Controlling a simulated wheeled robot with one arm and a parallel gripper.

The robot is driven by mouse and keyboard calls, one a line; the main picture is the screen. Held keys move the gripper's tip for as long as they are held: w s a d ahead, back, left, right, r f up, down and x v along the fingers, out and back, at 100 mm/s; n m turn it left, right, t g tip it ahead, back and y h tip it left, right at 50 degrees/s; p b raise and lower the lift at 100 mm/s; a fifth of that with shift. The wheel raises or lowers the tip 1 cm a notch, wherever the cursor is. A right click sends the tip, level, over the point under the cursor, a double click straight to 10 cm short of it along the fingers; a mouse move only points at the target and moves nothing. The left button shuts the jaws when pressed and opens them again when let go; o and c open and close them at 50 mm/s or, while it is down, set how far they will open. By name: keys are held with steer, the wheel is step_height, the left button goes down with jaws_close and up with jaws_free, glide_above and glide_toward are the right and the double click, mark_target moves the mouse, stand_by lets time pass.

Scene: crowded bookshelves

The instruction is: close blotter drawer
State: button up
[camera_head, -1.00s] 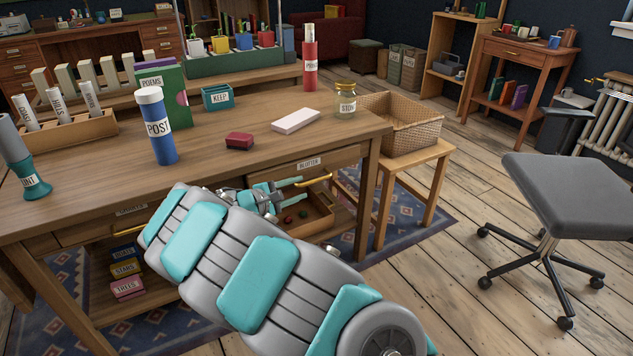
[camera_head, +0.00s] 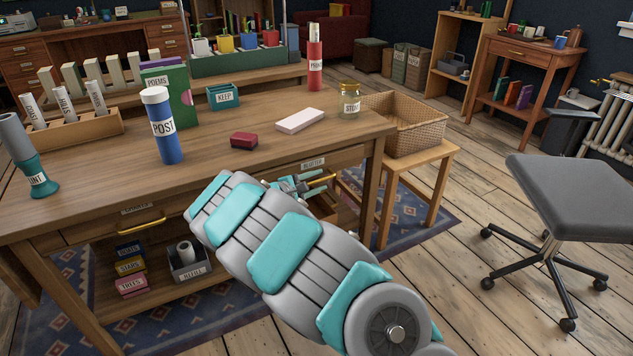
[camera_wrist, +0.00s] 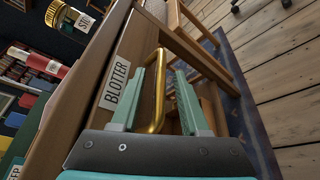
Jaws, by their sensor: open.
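The blotter drawer (camera_head: 313,164) is at the right end of the wooden desk's front, with a white label and a brass handle (camera_head: 322,181). Its labelled front also shows in the wrist view (camera_wrist: 117,80). I cannot tell exactly how far it stands out. My gripper (camera_head: 300,184) is at the drawer front, partly hidden by my arm. In the wrist view my open gripper (camera_wrist: 169,64) has its fingers by the brass handle (camera_wrist: 158,90), which shows between them. I cannot tell whether they touch it.
The desk top (camera_head: 215,160) holds a blue POST tube (camera_head: 162,128), a red box (camera_head: 244,140) and a jar (camera_head: 349,101). A wicker basket (camera_head: 415,128) on a stool stands just right of the desk. A grey chair (camera_head: 580,195) is farther right, with open floor between.

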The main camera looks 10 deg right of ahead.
jaws_close()
stand_by(1.3)
